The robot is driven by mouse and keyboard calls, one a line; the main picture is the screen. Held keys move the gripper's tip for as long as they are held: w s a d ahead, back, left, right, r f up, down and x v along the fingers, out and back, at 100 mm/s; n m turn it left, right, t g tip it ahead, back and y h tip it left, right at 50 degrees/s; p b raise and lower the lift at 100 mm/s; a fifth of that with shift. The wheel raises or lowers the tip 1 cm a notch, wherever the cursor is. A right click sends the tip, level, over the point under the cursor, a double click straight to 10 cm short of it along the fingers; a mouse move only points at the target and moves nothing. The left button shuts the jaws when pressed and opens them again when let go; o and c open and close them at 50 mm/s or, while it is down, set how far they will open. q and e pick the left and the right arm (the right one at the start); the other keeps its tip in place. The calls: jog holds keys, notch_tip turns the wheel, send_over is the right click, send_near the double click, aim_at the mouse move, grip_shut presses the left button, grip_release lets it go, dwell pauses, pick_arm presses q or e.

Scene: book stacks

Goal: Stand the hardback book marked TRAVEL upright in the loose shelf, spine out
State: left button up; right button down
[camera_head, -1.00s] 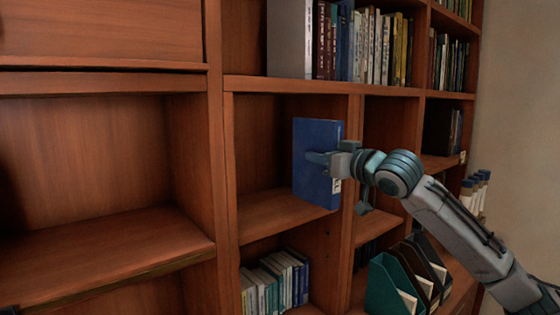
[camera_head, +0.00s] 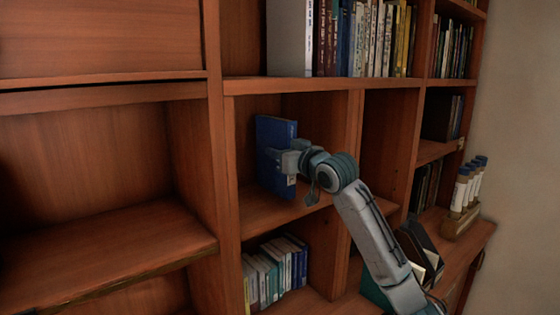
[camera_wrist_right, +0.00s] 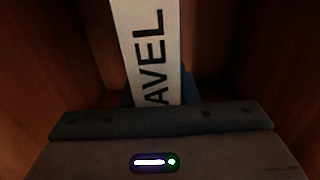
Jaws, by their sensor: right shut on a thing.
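The blue hardback book (camera_head: 272,140) stands upright inside the middle shelf compartment (camera_head: 258,217), near its left side. In the right wrist view its spine (camera_wrist_right: 148,45) faces the camera, with a white label on which the letters AVEL show; the start of the word is hidden by the gripper body. My right gripper (camera_head: 287,160) is shut on the book from the spine side. I cannot tell whether the book's bottom edge touches the shelf board. My left gripper does not show.
Lower, several thin books (camera_head: 275,272) fill part of the compartment below. A row of books (camera_head: 365,40) stands on the shelf above. Magazine files (camera_head: 418,250) and a holder with white rolls (camera_head: 463,205) stand at right. The compartment right of the book has free room.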

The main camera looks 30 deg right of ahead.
notch_tip(320, 180, down, 2)
jog(key=shift+f+p, duration=0.15)
jog(key=shift+p, duration=0.45)
jog(key=shift+f, duration=0.5)
jog(key=c, duration=1.5)
grip_release()
jog(key=shift+f, duration=0.15)
jog(key=o, duration=0.4)
jog(key=shift+s, duration=0.1)
